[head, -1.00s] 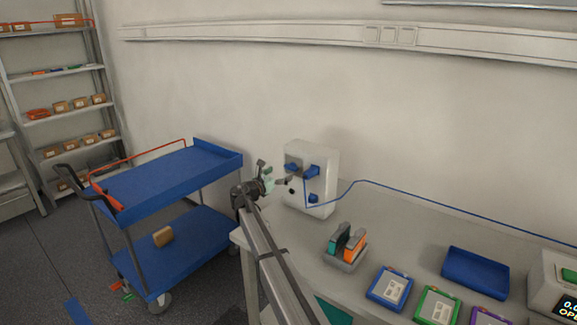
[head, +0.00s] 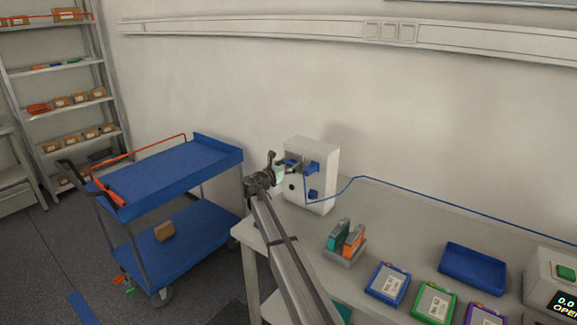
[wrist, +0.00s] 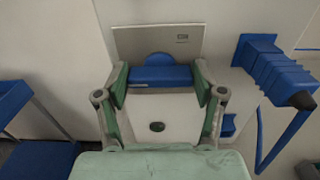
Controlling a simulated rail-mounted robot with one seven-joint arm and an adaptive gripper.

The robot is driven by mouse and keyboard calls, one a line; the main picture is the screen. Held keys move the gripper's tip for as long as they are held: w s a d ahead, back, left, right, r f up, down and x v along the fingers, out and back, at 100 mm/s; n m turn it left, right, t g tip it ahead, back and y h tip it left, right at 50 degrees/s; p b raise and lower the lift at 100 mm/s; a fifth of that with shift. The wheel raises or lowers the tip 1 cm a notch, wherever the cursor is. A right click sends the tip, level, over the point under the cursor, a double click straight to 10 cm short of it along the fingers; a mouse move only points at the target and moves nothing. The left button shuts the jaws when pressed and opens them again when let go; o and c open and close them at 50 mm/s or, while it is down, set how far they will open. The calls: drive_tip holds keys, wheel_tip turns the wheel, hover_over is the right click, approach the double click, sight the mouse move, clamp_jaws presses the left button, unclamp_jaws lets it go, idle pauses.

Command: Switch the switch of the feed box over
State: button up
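The feed box (head: 323,165) is a white case standing at the left end of the bench against the wall. Its switch is a blue handle (wrist: 160,77) on a grey plate (wrist: 190,40), seen in the wrist view with a rounded blue part behind it. My gripper (wrist: 161,76) is open, with one green-padded finger at each end of the handle. The handle lies crosswise between the fingertips; I cannot tell whether they touch it. In the head view my gripper (head: 283,170) is at the box's front left and partly hides the switch.
A blue plug (wrist: 275,70) with a blue cable sits just right of the switch. On the bench are a holder (head: 345,255) with teal and orange pieces, a blue tray (head: 473,270) and several framed cards. A blue cart (head: 170,175) stands to the left.

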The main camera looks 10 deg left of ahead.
drive_tip(key=shift+w+f+m+b, duration=0.15)
drive_tip(key=shift+m+b, duration=0.15)
drive_tip(key=shift+b, duration=0.9)
drive_tip(key=m+b, duration=1.7)
drive_tip(key=b, duration=0.7)
drive_tip(key=shift+d, duration=0.2)
drive_tip(key=shift+m+b, duration=0.3)
drive_tip(key=o, duration=1.1)
drive_tip(key=shift+d, duration=0.1)
drive_tip(key=shift+o, duration=0.2)
drive_tip(key=shift+s+f, duration=0.1)
drive_tip(key=shift+s, duration=0.1)
